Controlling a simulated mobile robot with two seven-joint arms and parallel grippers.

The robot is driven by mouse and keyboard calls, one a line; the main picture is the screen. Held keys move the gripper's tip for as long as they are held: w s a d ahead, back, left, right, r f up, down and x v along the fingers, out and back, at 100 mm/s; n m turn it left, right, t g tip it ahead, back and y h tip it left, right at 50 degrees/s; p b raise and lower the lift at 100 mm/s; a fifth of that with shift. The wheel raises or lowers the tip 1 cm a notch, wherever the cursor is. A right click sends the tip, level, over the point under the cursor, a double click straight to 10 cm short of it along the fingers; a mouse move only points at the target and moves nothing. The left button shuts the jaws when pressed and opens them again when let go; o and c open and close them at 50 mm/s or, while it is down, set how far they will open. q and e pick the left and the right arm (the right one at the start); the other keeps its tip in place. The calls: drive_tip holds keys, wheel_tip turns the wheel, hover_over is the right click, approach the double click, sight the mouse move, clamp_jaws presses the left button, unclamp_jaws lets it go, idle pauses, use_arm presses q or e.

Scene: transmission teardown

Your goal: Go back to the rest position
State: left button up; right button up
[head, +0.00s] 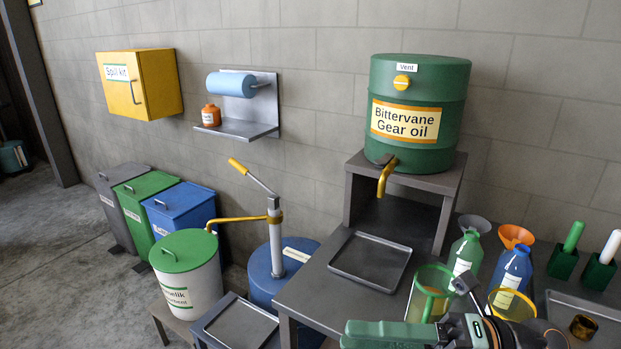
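My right gripper (467,288) is low in the head view, right of centre, at the front of the grey bench. Only a small dark part of it shows, close to the green-rimmed and yellow-rimmed containers. I cannot make out both fingers or whether anything is between them. Green and dark parts of my own arm lie along the bottom edge. My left gripper is not in view.
The bench holds a shallow tray (371,262), a green gear oil drum (417,113) on a stand, a green-rimmed container (431,295), a yellow-rimmed one (511,304), and bottles with funnels (467,255). A hand pump (275,238) stands left.

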drive_tip(key=w+d+f+m+t+h, duration=0.45)
drive_tip(key=f+m+t, duration=0.3)
drive_tip(key=m, duration=0.55)
drive_tip(key=w+d+f+m+t+h, duration=0.3)
drive_tip(key=w+f+m+t+h, duration=0.2)
drive_tip(key=f+m+t, duration=0.5)
drive_tip(key=s+d+f+m+g+h, duration=0.1)
drive_tip(key=s+f+m+g+h, duration=0.2)
drive_tip(key=s+f+m, duration=0.3)
drive_tip(key=s+d+f+m+g+h, duration=0.1)
drive_tip(key=s+f+m+g+h, duration=0.3)
drive_tip(key=f, duration=1.2)
drive_tip(key=s+m+g, duration=0.2)
drive_tip(key=s, duration=0.2)
drive_tip(key=shift+s+d+f+m, duration=0.35)
drive_tip(key=shift+s+f+m, duration=0.05)
